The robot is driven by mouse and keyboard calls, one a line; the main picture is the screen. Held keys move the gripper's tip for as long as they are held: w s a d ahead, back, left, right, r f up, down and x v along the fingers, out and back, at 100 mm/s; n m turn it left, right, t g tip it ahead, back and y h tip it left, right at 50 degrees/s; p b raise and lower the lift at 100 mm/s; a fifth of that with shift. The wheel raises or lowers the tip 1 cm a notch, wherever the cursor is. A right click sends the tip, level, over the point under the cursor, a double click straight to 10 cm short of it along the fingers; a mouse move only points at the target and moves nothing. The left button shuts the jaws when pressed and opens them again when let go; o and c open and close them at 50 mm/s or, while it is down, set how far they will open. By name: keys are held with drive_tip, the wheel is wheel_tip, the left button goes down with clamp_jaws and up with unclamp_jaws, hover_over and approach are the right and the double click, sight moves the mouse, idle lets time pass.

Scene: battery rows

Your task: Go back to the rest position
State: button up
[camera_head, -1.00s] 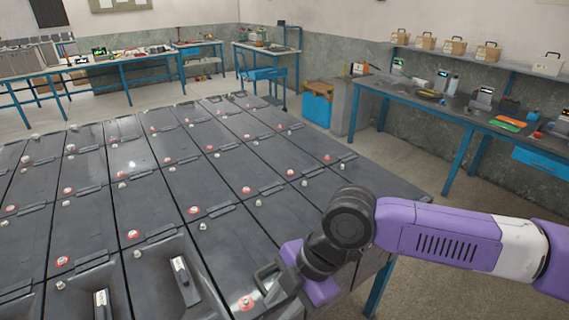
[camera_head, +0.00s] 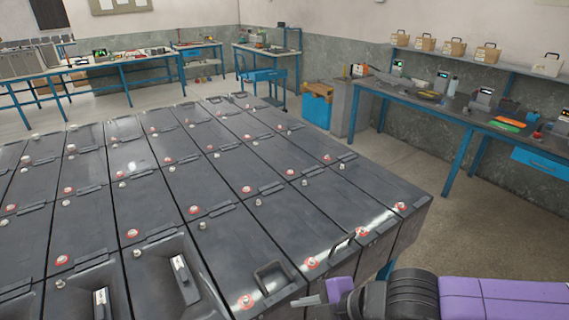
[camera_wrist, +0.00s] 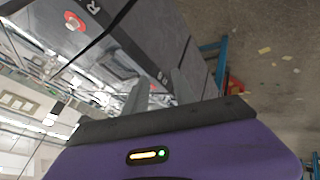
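My gripper (camera_head: 308,300) is low in the head view, right of centre, by the near right edge of the battery rows. In the wrist view its two fingers (camera_wrist: 160,90) stand apart with nothing held between them. The dark grey batteries (camera_head: 225,235) stand in tight rows, with red-ringed and plain terminals on top. The wrist view shows dark battery tops and pale sides beside the fingers. My purple arm comes in from the lower right of the head view.
A blue-legged workbench (camera_head: 440,105) with instruments stands along the right wall, under a shelf of boxes (camera_head: 453,46). More benches (camera_head: 125,62) line the back. Bare floor (camera_head: 465,230) lies between the batteries and the right bench.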

drive_tip(key=s+d+f+m+t+y+b, duration=0.1)
drive_tip(key=s+d+f+m+t, duration=0.15)
drive_tip(key=s+d, duration=0.55)
drive_tip(key=s+d+f+m+t+b, duration=0.1)
drive_tip(key=s+d+f+m, duration=0.2)
drive_tip(key=s+d, duration=0.55)
drive_tip(key=s+r+m+t+h+b, duration=0.1)
drive_tip(key=s+r+m+t+h, duration=0.1)
drive_tip(key=s+m, duration=0.5)
drive_tip(key=s+r+m+t+h+b, duration=0.2)
drive_tip(key=s+r+m+t+h, duration=0.1)
drive_tip(key=s+m+t+h, duration=0.2)
drive_tip(key=s+m+h, duration=0.1)
drive_tip(key=s+m, duration=0.1)
drive_tip(key=m, duration=0.1)
drive_tip(key=shift+s+a+r+m, duration=0.15)
drive_tip(key=shift+s+a+m, duration=0.1)
drive_tip(key=shift+s+m, duration=0.1)
drive_tip(key=shift+t, duration=0.25)
